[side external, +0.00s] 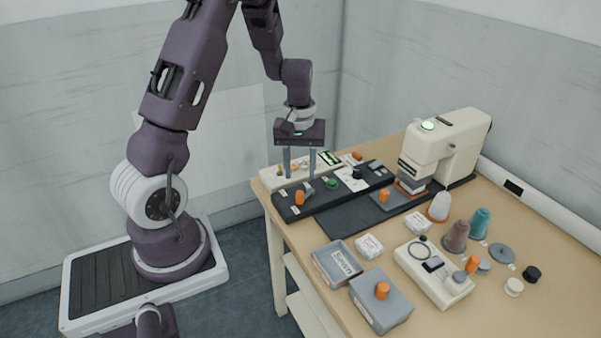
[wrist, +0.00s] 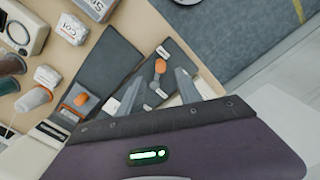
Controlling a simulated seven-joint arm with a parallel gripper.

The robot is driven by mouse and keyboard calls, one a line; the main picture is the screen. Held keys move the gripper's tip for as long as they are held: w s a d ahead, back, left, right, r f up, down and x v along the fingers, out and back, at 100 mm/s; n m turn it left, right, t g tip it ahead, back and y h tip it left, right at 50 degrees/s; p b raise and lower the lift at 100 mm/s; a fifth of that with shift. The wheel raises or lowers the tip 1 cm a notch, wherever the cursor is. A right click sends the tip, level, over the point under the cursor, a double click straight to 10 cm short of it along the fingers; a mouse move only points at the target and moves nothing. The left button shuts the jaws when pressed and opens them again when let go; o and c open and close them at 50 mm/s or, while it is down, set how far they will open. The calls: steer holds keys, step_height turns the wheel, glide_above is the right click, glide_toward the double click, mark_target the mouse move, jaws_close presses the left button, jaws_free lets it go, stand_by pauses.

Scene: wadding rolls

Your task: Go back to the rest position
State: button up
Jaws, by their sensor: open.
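My gripper (side external: 299,172) hangs fingers-down above the left end of the long dark control panel (side external: 336,190), near the table's far left corner. Its two fingers are apart, with nothing visible between them. In the wrist view the open fingers (wrist: 158,92) reach over the dark panel, near an orange knob (wrist: 160,66) on it. In the side view an orange knob (side external: 300,198) stands on the panel just below the fingers. I cannot tell the exact gap between the fingertips and the panel.
A sewing machine (side external: 448,150) with a green light stands at the back right. Open floor (side external: 245,270) lies left of the table.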

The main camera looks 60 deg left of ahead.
steer(key=s+d+r+m+t, duration=0.35)
steer(key=d+r+m, duration=0.25)
steer(key=d+r, duration=0.75)
steer(key=s+d+r+m+t, duration=0.1)
steer(key=s+d+r+m, duration=0.1)
steer(key=s, duration=0.5)
steer(key=s+d+r+m+t, duration=0.1)
steer(key=s+d+r+m, duration=0.2)
steer(key=s+r, duration=0.2)
steer(key=shift+s+d+m, duration=0.15)
steer(key=shift+s+m, duration=0.15)
steer(key=shift+s, duration=0.55)
steer(key=shift+r, duration=0.1)
